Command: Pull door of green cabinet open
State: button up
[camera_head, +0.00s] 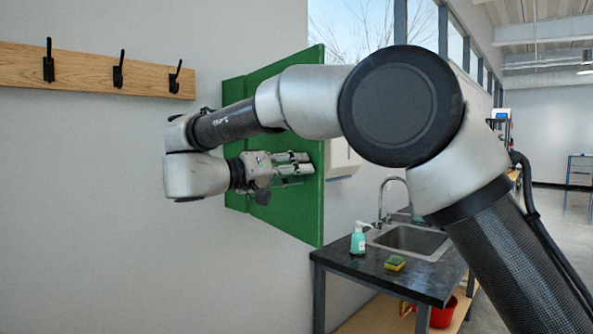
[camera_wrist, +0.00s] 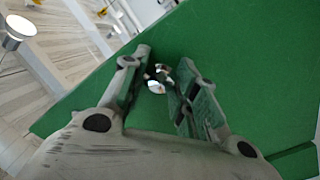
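The green cabinet (camera_head: 234,92) hangs on the wall. Its door (camera_head: 300,215) appears swung out from the wall, with its right edge nearest the head camera and its outer face toward my gripper. My gripper (camera_head: 300,169) is at this face, pointing right. In the wrist view, the two fingers (camera_wrist: 163,72) stand on either side of a small shiny handle (camera_wrist: 157,86) on the green door. The handle lies between the fingertips, but whether they press on it is not clear. My arm hides part of the door's upper left, and the cabinet's inside is hidden.
A wooden coat rack (camera_head: 85,70) with black hooks is on the wall at left. Below right of the door, a dark counter (camera_head: 345,262) holds a sink (camera_head: 412,240), a soap bottle (camera_head: 358,241) and a sponge (camera_head: 395,263). A white wall box (camera_head: 342,160) shows behind the door.

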jog(key=o, duration=0.4)
jog(key=shift+r, duration=0.1)
notch_tip(320, 180, up, 10)
dwell(0.3)
dwell(0.4)
